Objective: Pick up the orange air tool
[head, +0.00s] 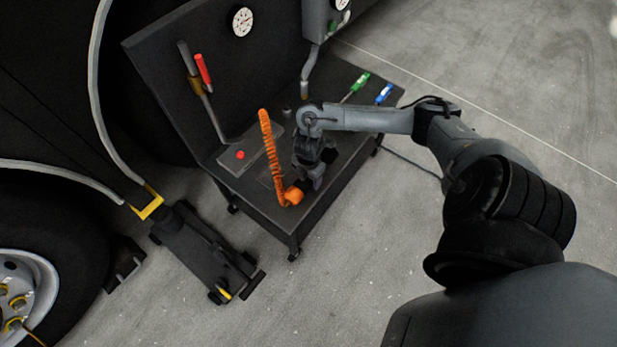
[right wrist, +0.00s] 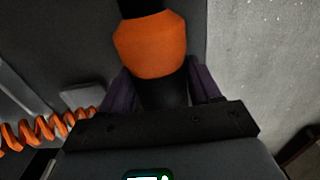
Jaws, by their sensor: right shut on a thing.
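The orange air tool (head: 294,196) is at the front of the dark cart top, with its orange coiled hose (head: 270,150) rising to the upper left. In the right wrist view the tool's orange body (right wrist: 150,45) sits just beyond my right gripper (right wrist: 162,85), and its dark lower part is between the two fingers. My right gripper (head: 308,182) is shut on the air tool. The coiled hose also shows at the left of the right wrist view (right wrist: 40,132). I cannot tell whether the tool touches the cart. My left gripper is not in view.
The dark cart (head: 262,208) has a back panel with a gauge (head: 242,21). A green-handled tool (head: 359,82) and a blue-handled tool (head: 384,93) lie at its right end. A floor jack (head: 200,255) and a wheel (head: 25,280) are at left. Floor at right is clear.

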